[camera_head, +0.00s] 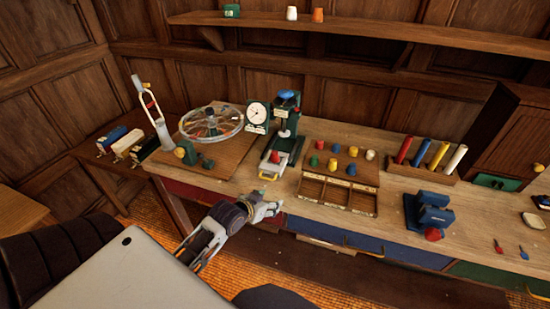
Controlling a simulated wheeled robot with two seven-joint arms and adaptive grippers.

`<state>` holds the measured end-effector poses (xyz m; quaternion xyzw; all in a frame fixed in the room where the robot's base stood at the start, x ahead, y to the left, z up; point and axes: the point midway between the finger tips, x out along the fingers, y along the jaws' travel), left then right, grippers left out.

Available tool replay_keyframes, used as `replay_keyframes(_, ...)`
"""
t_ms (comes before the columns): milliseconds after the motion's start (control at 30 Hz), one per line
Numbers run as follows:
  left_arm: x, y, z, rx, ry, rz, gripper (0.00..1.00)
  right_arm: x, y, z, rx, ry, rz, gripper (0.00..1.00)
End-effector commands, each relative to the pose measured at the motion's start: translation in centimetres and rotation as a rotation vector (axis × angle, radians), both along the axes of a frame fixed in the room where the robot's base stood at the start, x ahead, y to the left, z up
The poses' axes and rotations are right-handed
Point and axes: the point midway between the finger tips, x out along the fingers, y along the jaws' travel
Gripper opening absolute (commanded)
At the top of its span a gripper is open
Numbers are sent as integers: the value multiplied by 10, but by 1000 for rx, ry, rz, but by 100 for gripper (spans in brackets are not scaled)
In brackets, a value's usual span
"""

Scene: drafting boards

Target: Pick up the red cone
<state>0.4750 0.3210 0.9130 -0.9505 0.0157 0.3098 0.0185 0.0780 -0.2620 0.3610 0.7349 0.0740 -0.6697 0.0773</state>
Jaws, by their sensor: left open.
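A small red piece (275,157), cone-like in shape, stands on the pale base of the green press (285,125) near the table's middle. Another small red piece (320,145) stands among coloured pieces on the wooden sorting rack (340,188). Both are too small for me to tell their exact shape. My left gripper (268,208) is open and empty at the table's front edge, in front of the press and below the first red piece in the picture. It is apart from both red pieces. My right gripper is out of view.
A yellow handle (268,177) juts from the press's front. A spoked wheel (211,123) on a board stands to the left, and a blue clamp (433,212) to the right. A rack of coloured cylinders (427,163) is behind it. Bare tabletop (385,205) lies between.

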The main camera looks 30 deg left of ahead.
Motion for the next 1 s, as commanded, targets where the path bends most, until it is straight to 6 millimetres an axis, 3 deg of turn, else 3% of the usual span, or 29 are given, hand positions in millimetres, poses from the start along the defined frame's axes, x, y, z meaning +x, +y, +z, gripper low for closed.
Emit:
replay_keyframes(167,15,19,15,-6,-93,17,60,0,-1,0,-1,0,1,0)
replay_keyframes(600,49,78,77,-24,-397,68,60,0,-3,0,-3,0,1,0)
replay_keyframes(1000,51,85,85,-26,-432,74,60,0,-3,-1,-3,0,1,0)
